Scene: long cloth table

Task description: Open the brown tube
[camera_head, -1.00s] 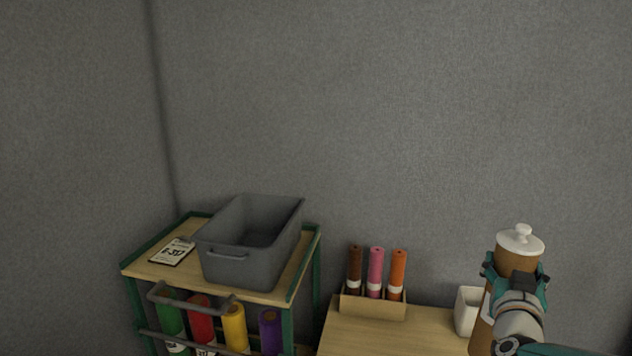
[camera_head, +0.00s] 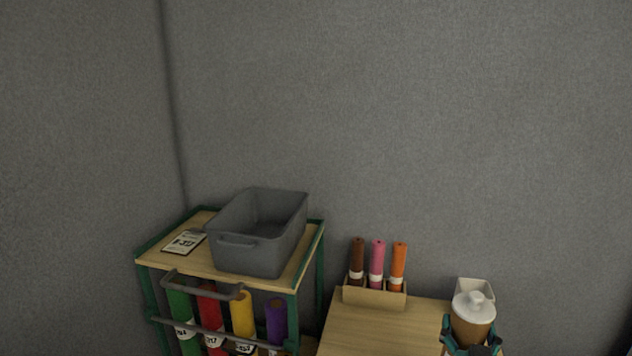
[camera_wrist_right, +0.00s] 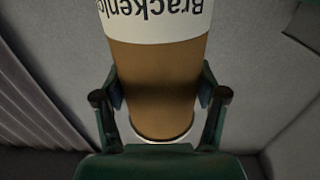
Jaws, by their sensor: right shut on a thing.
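The brown tube (camera_head: 472,328) with a white knobbed cap (camera_head: 474,305) is at the lower right of the head view, its cap on the upper end and tilted toward me. My right gripper (camera_head: 470,346) is shut around the tube below the cap. In the right wrist view the gripper's two fingers press on both sides of the brown tube (camera_wrist_right: 155,85), by a white label (camera_wrist_right: 160,22) with the upside-down letters "Brackenl". The lower part of the tube is out of the head view. My left gripper is not in view.
A white container (camera_head: 476,286) stands behind the tube on the wooden table (camera_head: 385,328). A holder (camera_head: 374,297) with brown, pink and orange rolls is left of it. A green-framed cart (camera_head: 165,258) carries a grey bin (camera_head: 258,240), a card (camera_head: 185,242) and several coloured rolls below.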

